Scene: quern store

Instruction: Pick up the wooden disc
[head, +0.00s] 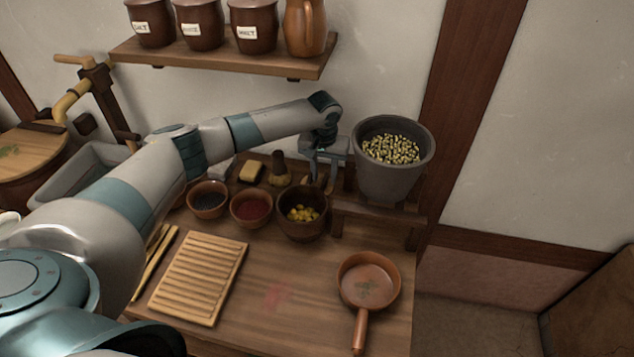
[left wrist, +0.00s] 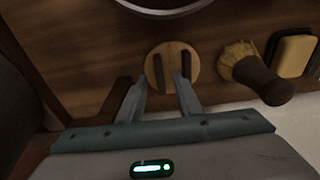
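The wooden disc (left wrist: 172,62) lies on the worktop in the left wrist view, a pale round piece with two dark bars across its face. My left gripper (left wrist: 162,80) is open, its two fingers apart and pointing at the disc's near part. Nothing is held between them. I cannot tell whether the fingertips touch the disc. In the head view my left gripper (head: 318,182) points down at the back of the worktop, between the brush and the grey pot's stand. My right gripper is not in view.
A grey pot (head: 385,185) of yellowish pieces stands on a small wooden stand (head: 375,210) right of the gripper. A bowl with yellow pieces (head: 303,235) is in front. A brush (left wrist: 262,80) and yellow block (left wrist: 292,55) are beside the disc. A shelf (head: 220,60) hangs above.

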